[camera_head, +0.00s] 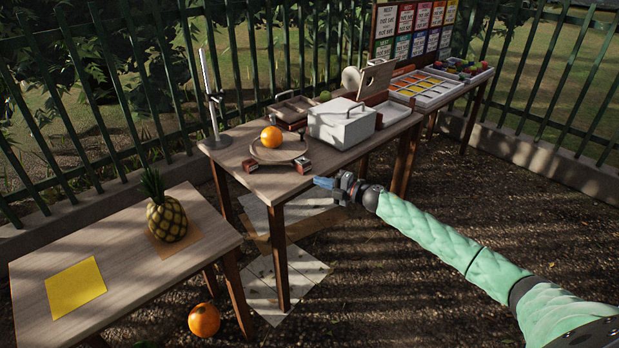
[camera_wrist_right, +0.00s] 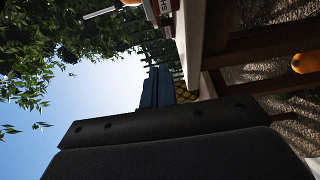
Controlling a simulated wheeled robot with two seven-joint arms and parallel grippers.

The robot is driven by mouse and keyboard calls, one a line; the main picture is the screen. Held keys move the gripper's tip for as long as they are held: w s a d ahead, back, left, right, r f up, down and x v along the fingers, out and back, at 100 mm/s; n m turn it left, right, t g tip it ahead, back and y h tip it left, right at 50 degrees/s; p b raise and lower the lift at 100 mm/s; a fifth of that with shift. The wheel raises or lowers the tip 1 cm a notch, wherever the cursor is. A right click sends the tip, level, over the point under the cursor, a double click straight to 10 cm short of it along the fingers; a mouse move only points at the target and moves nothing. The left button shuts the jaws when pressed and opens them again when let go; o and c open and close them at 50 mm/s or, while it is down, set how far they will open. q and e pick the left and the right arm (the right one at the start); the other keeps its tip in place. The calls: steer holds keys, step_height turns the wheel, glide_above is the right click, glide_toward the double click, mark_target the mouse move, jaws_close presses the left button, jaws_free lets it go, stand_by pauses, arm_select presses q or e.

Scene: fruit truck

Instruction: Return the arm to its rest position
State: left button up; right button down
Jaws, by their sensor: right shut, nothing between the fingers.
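My right arm (camera_head: 440,240), in a green sleeve, reaches in from the lower right in the head view. My right gripper (camera_head: 326,183) is shut and empty. It hangs in the air near the front right corner of the middle table (camera_head: 225,155), apart from the things on it. In the right wrist view the gripper's blue fingers (camera_wrist_right: 157,87) lie together, with the pineapple partly visible behind them. My left gripper is not in view.
An orange (camera_head: 271,137) sits on a round wooden stand (camera_head: 278,152). A white box (camera_head: 342,123) stands to its right. A pineapple (camera_head: 167,218) and yellow square (camera_head: 75,288) are on the near table (camera_head: 120,262). Another orange (camera_head: 204,320) lies on the ground. The ground at right is clear.

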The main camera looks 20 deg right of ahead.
steer(key=shift+s+r, duration=0.1)
steer(key=w+d+r+m+t+h, duration=0.35)
steer(key=d+m+h, duration=0.45)
steer(key=m+h, duration=0.35)
steer(key=s+a+f+m+g+h, duration=0.2)
steer(key=s+a+m+g, duration=0.2)
steer(key=s+a, duration=0.45)
steer(key=s+a+f+m+g+h, duration=0.2)
steer(key=s+a+m+g, duration=0.3)
steer(key=s, duration=0.6)
steer(key=s+a+f+m+g+y, duration=0.1)
steer(key=s+a+f, duration=0.4)
steer(key=s, duration=0.8)
steer(key=s+a+f+m+g+y, duration=0.1)
steer(key=s+a+f, duration=0.4)
steer(key=s, duration=0.8)
steer(key=s+a+f+m+g+y, duration=0.1)
steer(key=s+a+f+g+y, duration=0.2)
steer(key=s+a, duration=0.6)
steer(key=s+f+g, duration=0.1)
steer(key=s+f, duration=0.1)
steer(key=s, duration=0.3)
steer(key=shift+g+y, duration=0.35)
